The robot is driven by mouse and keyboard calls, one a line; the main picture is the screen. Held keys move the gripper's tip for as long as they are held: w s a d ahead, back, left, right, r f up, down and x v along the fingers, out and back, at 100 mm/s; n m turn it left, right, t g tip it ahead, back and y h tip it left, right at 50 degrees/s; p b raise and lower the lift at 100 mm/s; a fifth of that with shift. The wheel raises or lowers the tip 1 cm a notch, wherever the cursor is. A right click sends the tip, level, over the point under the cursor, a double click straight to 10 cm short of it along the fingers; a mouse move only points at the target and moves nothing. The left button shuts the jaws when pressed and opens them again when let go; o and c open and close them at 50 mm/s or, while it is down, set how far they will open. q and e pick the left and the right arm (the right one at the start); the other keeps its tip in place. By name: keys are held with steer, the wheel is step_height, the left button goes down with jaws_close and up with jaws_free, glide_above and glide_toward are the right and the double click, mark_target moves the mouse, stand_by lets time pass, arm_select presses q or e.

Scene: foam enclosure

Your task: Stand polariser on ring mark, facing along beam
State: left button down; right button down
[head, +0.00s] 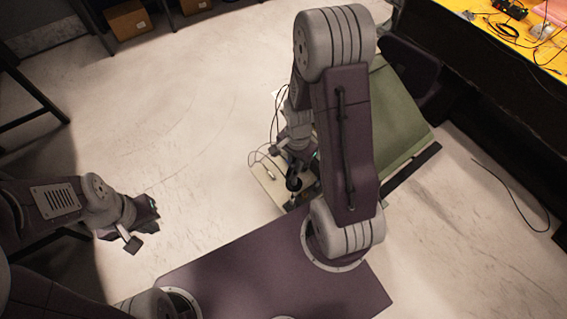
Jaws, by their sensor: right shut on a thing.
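My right gripper (296,150) hangs over the pale board (267,186), partly behind my own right arm. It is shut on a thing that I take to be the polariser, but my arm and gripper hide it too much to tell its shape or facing. A small dark round-topped piece (293,184) stands on the board just below the gripper in the picture. I cannot make out the ring mark or the beam line. My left gripper (142,225) is open and empty over the floor at the left, well apart from the board.
A green panel (400,120) rises behind the board at the right. Thin dark cables (262,157) loop at the board's left edge. A yellow bench (510,30) with small items is at the top right. Cardboard boxes (128,20) stand far back. The floor between is clear.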

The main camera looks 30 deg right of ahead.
steer(key=s+d+r, duration=0.3)
steer(key=s+r, duration=0.1)
steer(key=s, duration=0.1)
steer(key=shift+s, duration=0.4)
steer(key=shift+w, duration=0.1)
